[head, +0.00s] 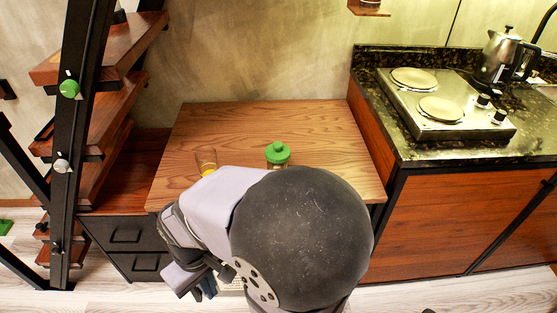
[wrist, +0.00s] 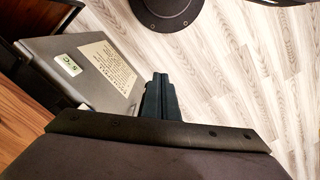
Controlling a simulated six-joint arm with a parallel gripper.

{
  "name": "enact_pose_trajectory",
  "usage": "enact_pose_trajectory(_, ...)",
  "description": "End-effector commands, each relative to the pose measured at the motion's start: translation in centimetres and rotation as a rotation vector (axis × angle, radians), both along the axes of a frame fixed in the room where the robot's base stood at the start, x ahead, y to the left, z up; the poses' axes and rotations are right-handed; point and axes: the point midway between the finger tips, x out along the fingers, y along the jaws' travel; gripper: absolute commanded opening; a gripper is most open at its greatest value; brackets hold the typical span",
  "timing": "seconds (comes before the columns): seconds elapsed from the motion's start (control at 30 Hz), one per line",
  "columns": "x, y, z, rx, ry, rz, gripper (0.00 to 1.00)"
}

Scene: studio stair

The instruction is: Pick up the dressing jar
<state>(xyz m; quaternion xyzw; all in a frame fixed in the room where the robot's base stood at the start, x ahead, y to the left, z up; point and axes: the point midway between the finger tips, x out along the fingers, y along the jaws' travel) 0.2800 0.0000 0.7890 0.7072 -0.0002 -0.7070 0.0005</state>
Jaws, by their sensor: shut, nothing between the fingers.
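A jar with a green knobbed lid (head: 278,153), which looks like the dressing jar, stands upright on the wooden table in the head view. Its lower part is hidden behind my arm. My gripper (head: 208,288) is in front of the table's near edge, low and to the left of the jar, and apart from it. In the wrist view my gripper's dark fingers (wrist: 160,95) are together with nothing between them, above the floor. The jar does not show in the wrist view.
A glass with something yellow in it (head: 207,163) stands left of the jar. The wooden table top (head: 255,120) is clear behind both. A wooden stair (head: 108,80) rises at left. A counter with a hob (head: 440,108) and kettle (head: 500,55) is at right.

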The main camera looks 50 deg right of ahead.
Motion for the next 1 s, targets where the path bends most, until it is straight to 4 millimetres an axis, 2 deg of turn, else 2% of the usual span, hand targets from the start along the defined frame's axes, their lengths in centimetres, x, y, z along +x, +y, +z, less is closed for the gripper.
enact_pose_trajectory(0.43,0.0,0.0,0.0,0.0,0.0,0.0,0.0)
enact_pose_trajectory(0.73,-0.01,0.0,-0.01,0.0,0.0,0.0,0.71)
enact_pose_trajectory(1.0,-0.01,0.0,0.0,0.0,0.0,0.001,0.71)
